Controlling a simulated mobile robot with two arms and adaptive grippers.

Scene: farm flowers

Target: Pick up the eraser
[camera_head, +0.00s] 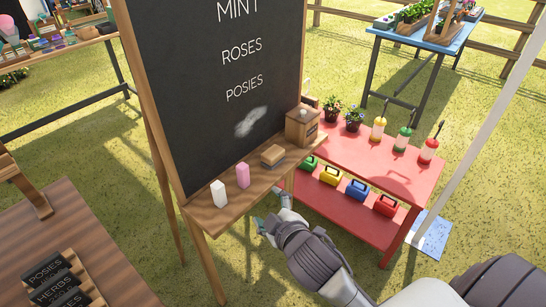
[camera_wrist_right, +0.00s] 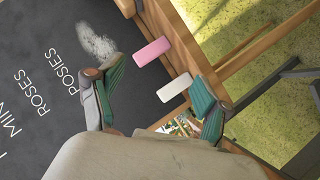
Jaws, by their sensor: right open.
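A block with a wooden top and a dark grey lower part, which looks like the eraser (camera_head: 272,155), lies on the wooden ledge (camera_head: 205,212) below the chalkboard (camera_head: 215,80). My right gripper (camera_head: 270,214) is open and empty, in front of the ledge and apart from the eraser. In the right wrist view, the open fingers of the right gripper (camera_wrist_right: 158,77) face the ledge, with a white chalk block (camera_wrist_right: 174,87) and a pink one (camera_wrist_right: 152,51) beyond them. I cannot make out the eraser in that view. My left gripper is not in view.
The white chalk (camera_head: 219,193) and pink chalk (camera_head: 243,175) stand left of the eraser. A wooden box (camera_head: 302,127) stands to its right. A red shelf (camera_head: 375,163) with pots, bottles and colored toolboxes stands close on the right. A table with signs (camera_head: 75,240) is at lower left.

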